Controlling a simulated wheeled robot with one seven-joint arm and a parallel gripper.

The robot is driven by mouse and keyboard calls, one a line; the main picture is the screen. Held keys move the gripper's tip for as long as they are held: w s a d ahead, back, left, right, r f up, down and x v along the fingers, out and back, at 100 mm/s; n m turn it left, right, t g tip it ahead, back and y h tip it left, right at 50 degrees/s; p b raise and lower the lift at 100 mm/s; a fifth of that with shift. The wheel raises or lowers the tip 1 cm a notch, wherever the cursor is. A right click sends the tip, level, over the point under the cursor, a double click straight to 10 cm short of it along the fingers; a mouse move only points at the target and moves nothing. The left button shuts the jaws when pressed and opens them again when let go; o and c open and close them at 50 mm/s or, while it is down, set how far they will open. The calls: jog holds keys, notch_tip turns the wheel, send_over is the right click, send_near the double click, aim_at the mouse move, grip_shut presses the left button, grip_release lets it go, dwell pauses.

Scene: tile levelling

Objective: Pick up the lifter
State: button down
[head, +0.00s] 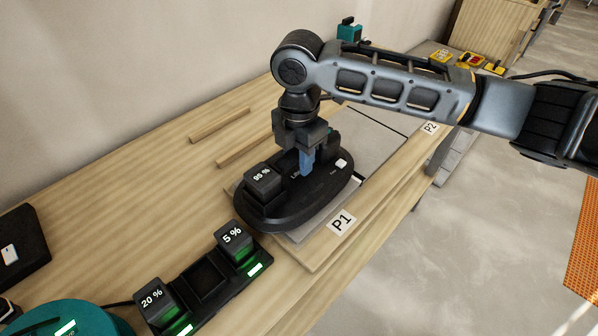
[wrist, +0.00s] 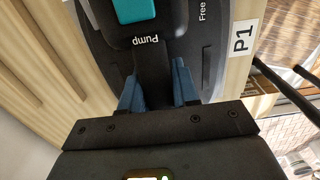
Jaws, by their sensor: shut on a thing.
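My gripper (head: 306,164) comes down from above and is shut on the lifter's handle. In the wrist view, the blue fingers of my gripper (wrist: 158,88) stand on both sides of the black handle (wrist: 154,75). The lifter (wrist: 90,25) there shows the words Pump and Free and a teal part. I cannot tell whether the lifter touches the tile.
A charger (head: 203,283) with 20 % and 5 % battery blocks stands at the front left, with an empty slot between them. A teal round object (head: 75,318) is at the bottom left. Wooden strips (head: 220,125) lie behind the lifter. The P2 label (head: 430,128) is farther right.

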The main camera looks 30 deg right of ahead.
jog(key=shift+r, duration=0.1)
jog(key=shift+r, duration=0.45)
notch_tip(320, 180, up, 4)
jog(key=shift+f, duration=0.1)
jog(key=s+d+r+p, duration=0.3)
jog(key=s+d+r, duration=0.2)
jog(key=d+r, duration=0.5)
notch_tip(320, 180, up, 3)
jog(key=shift+s+d+f, duration=0.15)
jog(key=shift+s, duration=0.05)
dwell(0.9)
